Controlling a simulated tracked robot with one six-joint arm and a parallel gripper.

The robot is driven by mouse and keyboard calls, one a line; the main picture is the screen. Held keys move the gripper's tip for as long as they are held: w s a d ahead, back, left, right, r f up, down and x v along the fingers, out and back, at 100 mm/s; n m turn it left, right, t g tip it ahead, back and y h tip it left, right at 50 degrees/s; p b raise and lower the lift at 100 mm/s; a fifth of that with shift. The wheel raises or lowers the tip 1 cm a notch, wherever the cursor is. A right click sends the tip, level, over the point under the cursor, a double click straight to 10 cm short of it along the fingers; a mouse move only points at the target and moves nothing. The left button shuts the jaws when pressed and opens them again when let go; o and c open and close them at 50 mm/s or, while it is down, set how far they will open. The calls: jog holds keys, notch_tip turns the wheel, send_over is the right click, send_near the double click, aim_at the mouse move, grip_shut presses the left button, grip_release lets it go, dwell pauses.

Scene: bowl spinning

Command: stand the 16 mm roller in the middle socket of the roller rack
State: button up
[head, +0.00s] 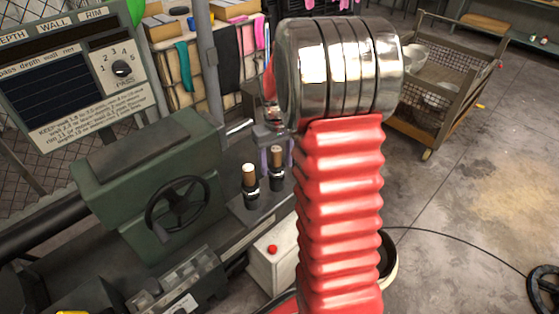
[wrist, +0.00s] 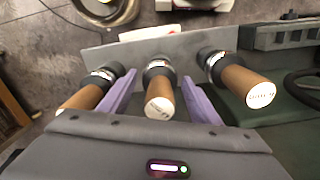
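Three rollers with wooden handles and dark, metal-collared lower parts stand in a row on the grey roller rack (wrist: 130,50) in the wrist view: a left roller (wrist: 82,100), a middle roller (wrist: 160,100) and a right roller (wrist: 245,85). Marks on the handle ends are too small to read, so I cannot tell sizes. My gripper (wrist: 160,76) has its two purple fingers either side of the middle roller, with a small gap on each side. In the head view two rollers show, one nearer (head: 250,180) and one farther (head: 277,165); my red arm hides the area beside them.
A green lathe-like machine (head: 150,180) with a handwheel stands left of the rack. A white box with a red button (head: 272,250) is in front. A metal bowl (wrist: 108,10) is beyond the rack.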

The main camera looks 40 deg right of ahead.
jog(key=shift+o, duration=1)
notch_tip(320, 180, up, 14)
jog(key=shift+f, duration=0.15)
dwell(0.7)
